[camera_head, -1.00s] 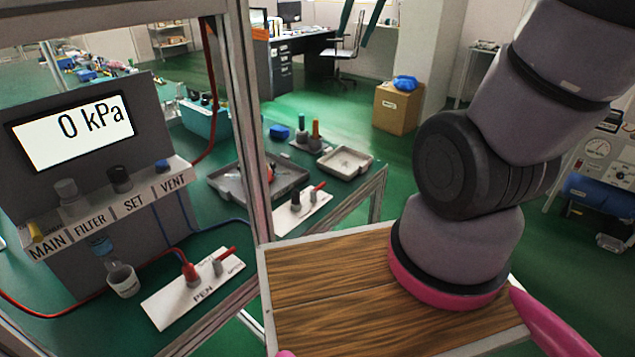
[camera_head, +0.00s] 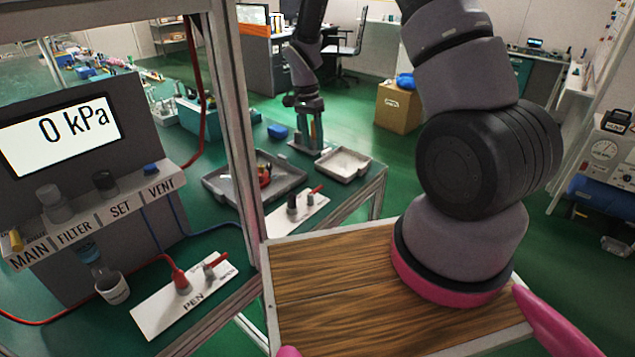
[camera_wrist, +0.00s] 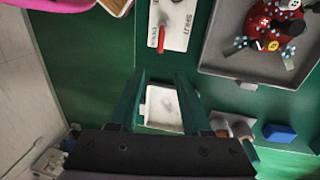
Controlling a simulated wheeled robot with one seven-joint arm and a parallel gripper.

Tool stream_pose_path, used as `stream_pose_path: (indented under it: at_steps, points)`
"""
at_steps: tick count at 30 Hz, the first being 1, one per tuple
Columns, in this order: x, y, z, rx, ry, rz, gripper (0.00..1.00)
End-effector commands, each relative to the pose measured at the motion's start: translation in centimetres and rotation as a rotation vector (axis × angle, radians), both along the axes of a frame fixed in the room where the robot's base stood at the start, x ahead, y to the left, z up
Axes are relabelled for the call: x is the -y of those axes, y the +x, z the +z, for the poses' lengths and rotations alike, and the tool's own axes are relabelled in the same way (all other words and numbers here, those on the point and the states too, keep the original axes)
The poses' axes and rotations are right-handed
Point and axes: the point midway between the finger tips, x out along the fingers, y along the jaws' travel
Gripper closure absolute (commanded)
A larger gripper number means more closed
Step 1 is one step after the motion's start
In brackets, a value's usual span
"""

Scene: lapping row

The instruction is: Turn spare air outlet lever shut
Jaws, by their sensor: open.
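The spare air outlet is a white plate (camera_head: 298,210) on the green bench, beyond the frame post. It has a dark fitting and a red lever (camera_head: 316,189) pointing to the right in the head view. In the wrist view the plate (camera_wrist: 178,30) is at the top, cut off by the edge, with the red lever (camera_wrist: 161,40) pointing down the picture. Its lettering is too small to read surely. My gripper (camera_head: 310,145) is above the bench, beyond the plate. In the wrist view its fingers (camera_wrist: 159,75) are apart, empty and clear of the lever.
A white tray (camera_head: 344,151) lies below my fingers. A grey tray (camera_head: 225,196) with a red item sits beside the outlet. A blue block (camera_head: 277,131) stands behind. The PEN plate (camera_head: 160,316) with its own red lever (camera_head: 216,260) is nearer, by the gauge panel (camera_head: 125,155).

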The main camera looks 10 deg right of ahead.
Motion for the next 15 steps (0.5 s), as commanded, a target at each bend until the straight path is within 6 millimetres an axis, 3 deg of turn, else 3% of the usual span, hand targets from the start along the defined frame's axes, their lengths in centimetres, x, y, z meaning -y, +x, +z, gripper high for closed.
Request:
stream_pose_path:
  at_steps: [3, 11, 15]
  points:
    - [-0.3, -0.1, -2.5, -0.025, -0.020, -0.015, 0.52]
    - [-0.2, -0.4, -5.2, -0.037, -0.031, -0.026, 0.52]
    - [0.2, -0.9, -7.7, -0.038, -0.031, -0.026, 0.52]
